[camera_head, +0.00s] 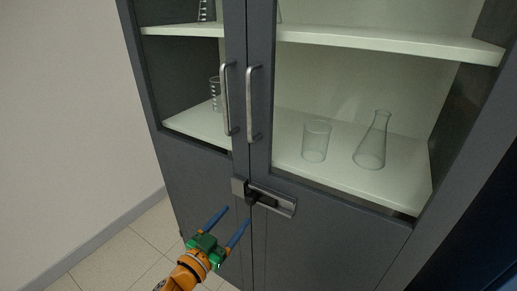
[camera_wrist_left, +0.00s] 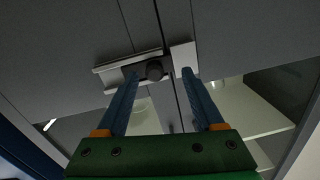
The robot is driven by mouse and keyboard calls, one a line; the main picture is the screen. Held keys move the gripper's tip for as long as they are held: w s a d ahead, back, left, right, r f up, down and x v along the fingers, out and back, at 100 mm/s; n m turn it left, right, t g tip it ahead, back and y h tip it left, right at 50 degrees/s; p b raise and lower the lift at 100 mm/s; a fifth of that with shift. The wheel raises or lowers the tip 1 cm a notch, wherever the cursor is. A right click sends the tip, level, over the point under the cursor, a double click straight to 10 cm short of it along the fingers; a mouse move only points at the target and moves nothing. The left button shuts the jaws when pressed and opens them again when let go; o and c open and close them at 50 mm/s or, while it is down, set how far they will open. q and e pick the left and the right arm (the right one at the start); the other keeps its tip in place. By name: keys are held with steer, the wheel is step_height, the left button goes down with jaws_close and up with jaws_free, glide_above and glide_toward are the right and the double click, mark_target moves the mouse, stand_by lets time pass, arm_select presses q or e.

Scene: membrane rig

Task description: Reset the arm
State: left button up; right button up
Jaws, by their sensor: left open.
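My left gripper (camera_head: 229,217) has blue fingers on a green mount and an orange wrist. It is open and empty, low in front of the grey cabinet (camera_head: 335,228). Its fingertips are just below and left of the cabinet's latch (camera_head: 270,198), a metal bar with a dark knob. In the left wrist view the two fingers (camera_wrist_left: 159,82) stand apart, with the latch's knob (camera_wrist_left: 154,71) showing between their tips. I cannot tell whether they touch the latch. My right gripper is not in view.
Two metal door handles (camera_head: 226,99) and (camera_head: 251,104) stand upright above the latch. Behind the glass, a beaker (camera_head: 316,140) and a conical flask (camera_head: 371,143) stand on the white shelf (camera_head: 335,172). A plain wall (camera_head: 70,120) and tiled floor lie left.

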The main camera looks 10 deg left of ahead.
arm_select(q)
steer(key=s+a+f+n+g+y+p, duration=0.25)
steer(key=s+a+f, duration=0.2)
steer(key=f, duration=0.45)
steer(key=s+a+f+n+g+y+p, duration=0.1)
steer(key=s+a+f+g+y+p, duration=0.25)
steer(key=s+f, duration=0.45)
steer(key=s+f+g+p, duration=0.2)
steer(key=s+f+g, duration=0.2)
steer(key=s, duration=1)
steer(key=s+f+g+p, duration=0.3)
steer(key=s+f+g, duration=0.2)
steer(key=s, duration=0.9)
step_height(320, 180, down, 3)
steer(key=shift+d+f+y, duration=0.1)
steer(key=shift+d+y, duration=0.2)
steer(key=shift+d, duration=0.1)
